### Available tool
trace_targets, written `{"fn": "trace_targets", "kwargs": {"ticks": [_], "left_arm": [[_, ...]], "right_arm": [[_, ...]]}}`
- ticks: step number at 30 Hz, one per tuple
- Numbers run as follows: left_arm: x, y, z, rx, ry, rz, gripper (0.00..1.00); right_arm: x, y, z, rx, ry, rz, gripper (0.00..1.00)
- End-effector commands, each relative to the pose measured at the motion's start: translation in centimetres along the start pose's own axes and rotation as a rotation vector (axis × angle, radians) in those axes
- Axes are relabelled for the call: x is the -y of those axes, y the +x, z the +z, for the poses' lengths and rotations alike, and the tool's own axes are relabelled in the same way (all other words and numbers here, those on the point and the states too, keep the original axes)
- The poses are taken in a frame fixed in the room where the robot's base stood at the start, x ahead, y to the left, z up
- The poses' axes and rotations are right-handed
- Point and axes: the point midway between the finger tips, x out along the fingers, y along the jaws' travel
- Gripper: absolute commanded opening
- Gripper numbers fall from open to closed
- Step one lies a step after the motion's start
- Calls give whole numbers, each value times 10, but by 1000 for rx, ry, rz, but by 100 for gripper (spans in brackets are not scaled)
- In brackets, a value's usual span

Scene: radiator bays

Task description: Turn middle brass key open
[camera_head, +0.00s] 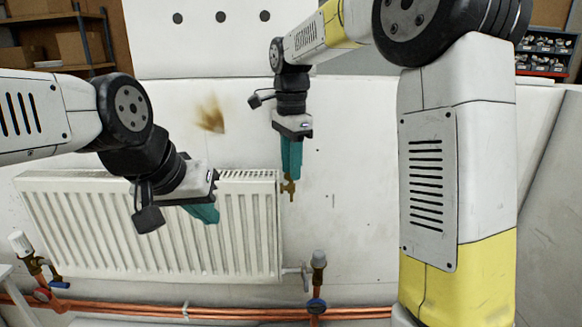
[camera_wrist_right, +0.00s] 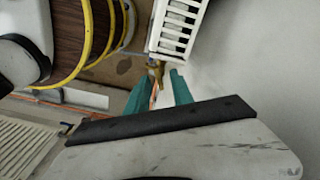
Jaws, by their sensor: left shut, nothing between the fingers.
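The brass key (camera_head: 288,187) is at the upper right end of the white radiator (camera_head: 150,225). In the right wrist view the brass key (camera_wrist_right: 156,70) shows at the fingertips, beside the radiator's grille. My right gripper (camera_head: 290,173) points down, its teal fingertips right at the key. In the wrist view its fingers (camera_wrist_right: 161,76) stand apart with a gap between them; whether either touches the key I cannot tell. My left gripper (camera_head: 207,216) is shut and empty, in front of the radiator, left of the key. The far side of the key is hidden.
A valve with a white cap (camera_head: 20,243) is at the radiator's lower left, another valve (camera_head: 318,262) at its lower right. Copper pipes (camera_head: 240,312) run along below. A brown stain (camera_head: 211,115) marks the wall. Shelves with boxes (camera_head: 75,45) stand behind.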

Motion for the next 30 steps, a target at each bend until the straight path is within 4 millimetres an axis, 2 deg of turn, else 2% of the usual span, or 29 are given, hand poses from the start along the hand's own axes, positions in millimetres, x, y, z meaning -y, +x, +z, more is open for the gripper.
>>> {"fn": "trace_targets", "kwargs": {"ticks": [9,10,14,23,30], "left_arm": [[0,0,0,0,0,0,0],[0,0,0,0,0,0,0],[0,0,0,0,0,0,0],[0,0,0,0,0,0,0],[0,0,0,0,0,0,0]], "right_arm": [[0,5,0,0,0,0,28],[0,5,0,0,0,0,26],[0,5,0,0,0,0,1],[0,5,0,0,-5,0,0],[0,5,0,1,-76,-1,0]]}}
